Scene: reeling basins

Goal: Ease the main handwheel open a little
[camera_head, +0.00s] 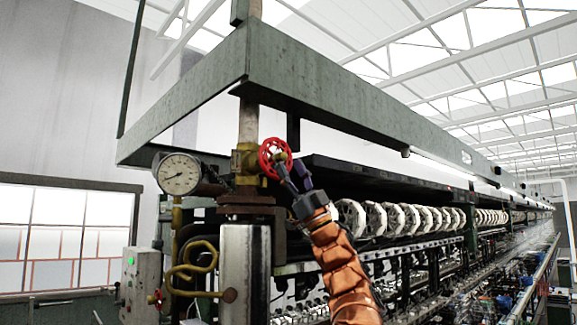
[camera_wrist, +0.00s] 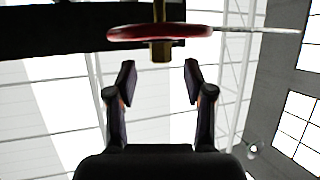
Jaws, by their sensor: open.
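The main handwheel (camera_head: 274,157) is a red spoked wheel on a brass valve (camera_head: 245,160) on the vertical pipe. In the wrist view the red handwheel (camera_wrist: 160,32) shows edge-on, with its brass hub below the rim. My gripper (camera_head: 290,172) is at the wheel's lower right in the head view. In the wrist view my gripper (camera_wrist: 160,75) is open, its two fingers apart and pointing at the wheel. The hub lies between the finger lines, a little beyond the tips. Nothing is between the fingers. Whether a fingertip touches the rim I cannot tell.
A round pressure gauge (camera_head: 179,174) sits left of the valve. A curled brass pipe (camera_head: 195,262) and a small red handwheel (camera_head: 156,297) are below. A grey control box (camera_head: 140,285) stands at the lower left. A green beam (camera_head: 330,95) runs overhead; white reels (camera_head: 400,219) line the right.

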